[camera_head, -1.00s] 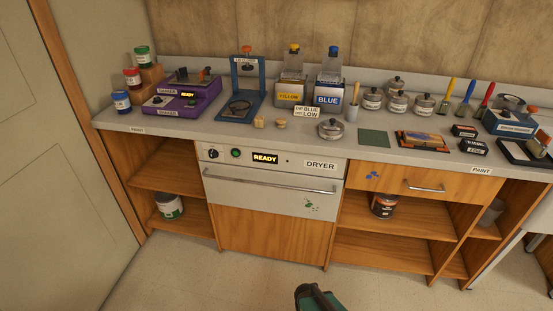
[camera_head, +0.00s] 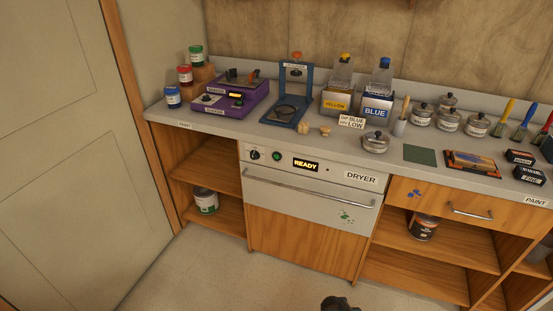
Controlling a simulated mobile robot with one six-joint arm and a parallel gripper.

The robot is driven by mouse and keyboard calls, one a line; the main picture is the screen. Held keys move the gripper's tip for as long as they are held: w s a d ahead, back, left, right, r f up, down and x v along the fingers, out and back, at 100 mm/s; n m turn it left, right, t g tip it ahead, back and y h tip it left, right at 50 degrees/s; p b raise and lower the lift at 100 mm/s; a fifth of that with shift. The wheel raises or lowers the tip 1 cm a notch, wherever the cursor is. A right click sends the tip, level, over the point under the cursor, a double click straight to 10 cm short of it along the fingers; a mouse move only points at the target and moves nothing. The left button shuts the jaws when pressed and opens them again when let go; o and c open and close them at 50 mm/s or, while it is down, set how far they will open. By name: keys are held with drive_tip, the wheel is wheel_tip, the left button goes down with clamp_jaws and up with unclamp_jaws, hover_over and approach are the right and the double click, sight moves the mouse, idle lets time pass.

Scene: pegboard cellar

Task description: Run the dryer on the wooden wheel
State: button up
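The dryer (camera_head: 275,187) is built into the bench front, with its drawer-like door and long bar handle (camera_head: 300,190) shut. Its display (camera_head: 305,164) reads READY, beside a dark knob (camera_head: 255,155) and a green button (camera_head: 277,156). Two small pale wooden pieces, a left one (camera_head: 303,128) and a rounder right one (camera_head: 325,131), lie on the counter above the dryer. They are too small to tell for sure which is the wooden wheel. Only a dark bit of my arm shows at the bottom edge. My gripper's fingers are not visible.
The counter holds a purple device (camera_head: 231,99), a blue press stand (camera_head: 279,107), yellow (camera_head: 336,104) and blue (camera_head: 376,107) tanks and a lidded pot (camera_head: 375,143). The floor before the dryer is clear. A door stands left.

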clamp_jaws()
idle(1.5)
